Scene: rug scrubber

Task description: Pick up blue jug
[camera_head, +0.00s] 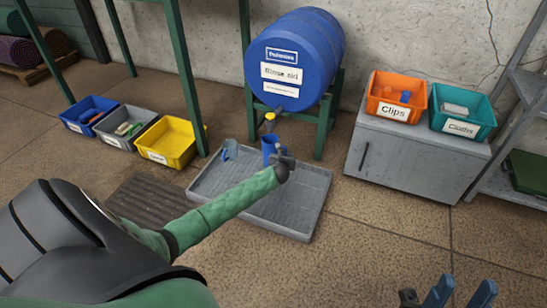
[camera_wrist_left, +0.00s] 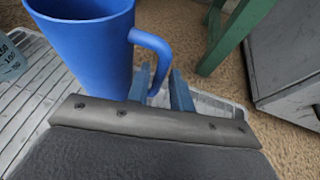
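The blue jug (camera_head: 268,148) stands upright on the grey ribbed tray (camera_head: 300,217), under the barrel's yellow tap, partly behind my left gripper. In the left wrist view the blue jug (camera_wrist_left: 92,45) is close at the upper left, with its handle toward the gripper. My left gripper (camera_head: 280,158) reaches the jug's near right side. In the wrist view its two blue fingers (camera_wrist_left: 160,82) stand apart, one on each side of the handle's lower part, and no firm grip shows. My right gripper (camera_head: 462,288) is open and empty at the lower right.
A smaller bluish cup (camera_head: 230,150) stands on the tray, left of the jug. The blue barrel (camera_head: 325,45) rests on a green stand (camera_head: 323,125) behind. A grey cabinet (camera_head: 410,155) holds orange (camera_head: 373,108) and teal (camera_head: 482,122) bins to the right.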

